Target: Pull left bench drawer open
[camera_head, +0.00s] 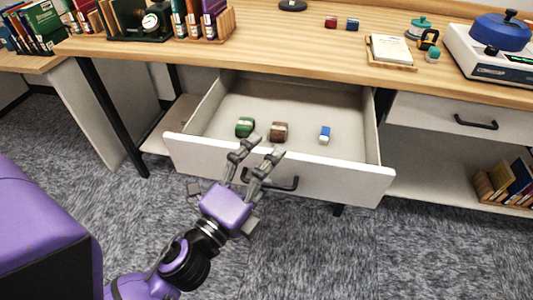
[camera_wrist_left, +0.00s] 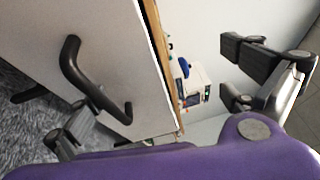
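The left bench drawer (camera_head: 350,176) is pulled well out from under the wooden bench top, its inside showing in the head view. Its black bar handle (camera_head: 285,184) is on the drawer front; the handle also shows in the left wrist view (camera_wrist_left: 86,80). My left gripper (camera_head: 262,149) is at the drawer front, beside the left part of the handle, with its fingers spread apart. In the left wrist view one finger overlaps the handle's lower part and the other stands well away to the right. I cannot tell whether the finger touches the handle. My right gripper is not in view.
A green item (camera_head: 244,127), a brown item (camera_head: 279,131) and a blue-and-white item (camera_head: 325,135) lie in the drawer. A shut drawer (camera_head: 430,112) is to the right. Carpet is clear in front.

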